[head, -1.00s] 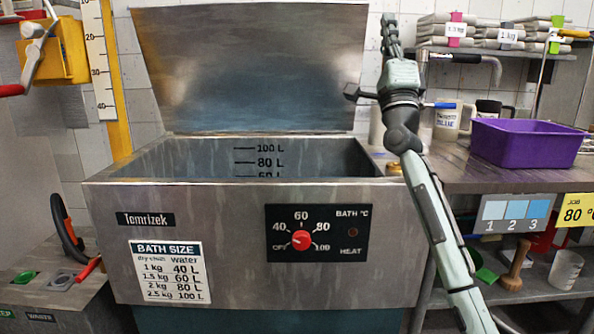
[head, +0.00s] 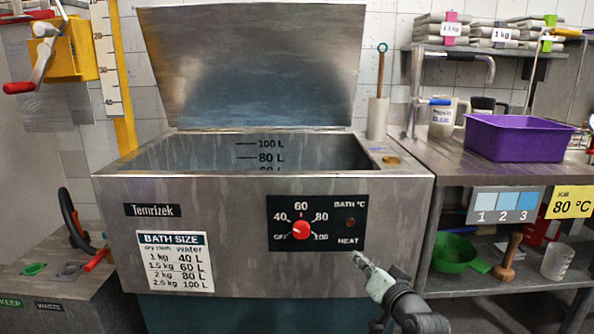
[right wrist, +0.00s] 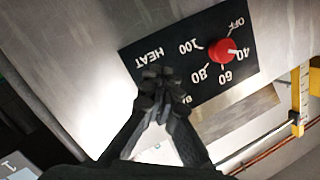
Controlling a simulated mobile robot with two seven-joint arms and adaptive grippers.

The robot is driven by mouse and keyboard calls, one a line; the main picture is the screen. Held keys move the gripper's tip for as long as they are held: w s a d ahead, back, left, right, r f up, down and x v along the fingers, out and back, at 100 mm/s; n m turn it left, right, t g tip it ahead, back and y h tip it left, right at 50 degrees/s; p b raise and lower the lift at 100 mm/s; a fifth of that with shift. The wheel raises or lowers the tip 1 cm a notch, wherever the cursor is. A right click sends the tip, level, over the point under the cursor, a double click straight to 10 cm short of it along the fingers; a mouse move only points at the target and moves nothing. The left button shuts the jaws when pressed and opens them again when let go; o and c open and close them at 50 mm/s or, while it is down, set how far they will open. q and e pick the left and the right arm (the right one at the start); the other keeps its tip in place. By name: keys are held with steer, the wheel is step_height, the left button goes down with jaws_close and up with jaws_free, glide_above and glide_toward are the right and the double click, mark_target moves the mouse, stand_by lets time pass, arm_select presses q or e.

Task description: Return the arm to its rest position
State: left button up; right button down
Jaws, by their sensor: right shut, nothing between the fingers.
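My right gripper (head: 360,262) is low in front of the steel bath (head: 250,186), just below the dial panel's lower right corner. Its fingers are shut and empty; in the right wrist view the closed fingertips (right wrist: 160,92) overlap the panel's lower edge in the picture. The dark control panel (head: 340,212) carries a red knob (head: 301,230), which also shows in the right wrist view (right wrist: 222,50). The lamp above HEAT looks dark. The bath's lid (head: 250,70) stands open. My left gripper is not in view.
A bench with a purple tub (head: 520,140) is on the right. Its lower shelf holds a green scoop (head: 455,252) and a wooden pestle-like tool (head: 509,258). A yellow box with a red-handled crank (head: 42,58) is upper left. A handled stick in a pale holder (head: 377,118) stands at the bath's back right.

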steer(key=s+d+f+n+g+h, duration=0.2)
steer(key=s+d+f+g, duration=0.25)
steer(key=s+f, duration=0.9)
steer(key=s+d+f+n+g+h, duration=0.25)
steer(key=s+f+g, duration=0.25)
steer(key=s+f, duration=0.8)
steer(key=s+d+f+g, duration=0.1)
steer(key=s+d+f, duration=0.1)
steer(key=s, duration=0.4)
steer(key=s+d+f+n+g+h, duration=0.1)
steer(key=s+d+f+g, duration=0.1)
steer(key=s, duration=0.5)
step_height(320, 180, down, 2)
steer(key=shift+d+f, duration=0.1)
steer(key=shift+d, duration=0.45)
